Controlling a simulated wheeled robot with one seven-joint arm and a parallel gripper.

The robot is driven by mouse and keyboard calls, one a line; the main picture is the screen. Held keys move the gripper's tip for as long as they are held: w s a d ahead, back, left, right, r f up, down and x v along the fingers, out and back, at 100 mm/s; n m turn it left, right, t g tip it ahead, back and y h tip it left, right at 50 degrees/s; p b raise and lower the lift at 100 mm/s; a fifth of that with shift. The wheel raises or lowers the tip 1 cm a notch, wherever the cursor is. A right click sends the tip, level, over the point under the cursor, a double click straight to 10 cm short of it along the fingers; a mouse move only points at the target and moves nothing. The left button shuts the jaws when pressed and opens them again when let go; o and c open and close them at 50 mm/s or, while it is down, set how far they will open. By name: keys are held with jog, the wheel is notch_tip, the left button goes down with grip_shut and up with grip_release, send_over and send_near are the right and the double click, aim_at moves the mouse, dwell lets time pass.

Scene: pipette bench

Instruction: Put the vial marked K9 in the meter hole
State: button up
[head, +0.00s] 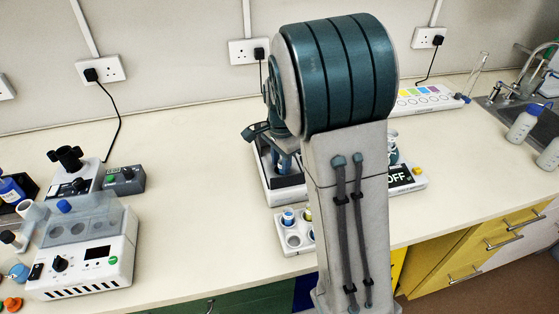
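A white rack (292,240) with round holes stands on the bench at lower centre. Blue-ringed and yellow-topped vials (288,217) sit in it, partly behind my arm; no K9 mark is readable. Behind the rack is a white-based device with a dark top (287,193). A dark screen reading OFF (399,179) shows right of my arm on a white unit; I cannot tell whether both belong to one meter, and no meter hole is clear. My gripper (284,165) is over the dark-topped device, mostly hidden by my arm. Its fingers and anything between them are unclear.
A white heater-like block (85,270) with a clear cover and a grey knobbed device (72,180) stand at left. A strip with coloured patches (428,98), bottles (524,123) and a sink are at right. The bench between the left devices and the rack is clear.

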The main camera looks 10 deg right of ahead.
jog(key=shift+s+d+p, duration=0.15)
jog(key=shift+s+p, duration=0.2)
notch_tip(320, 180, up, 12)
jog(key=f, duration=0.1)
jog(key=s+f+n+t, duration=0.1)
jog(key=s+n+t, duration=0.1)
jog(key=s+n, duration=1.1)
jog(key=s, duration=0.8)
jog(key=shift+a+f+n+t, duration=0.2)
jog(key=shift+f+n+t, duration=0.1)
jog(key=shift+f+t, duration=0.1)
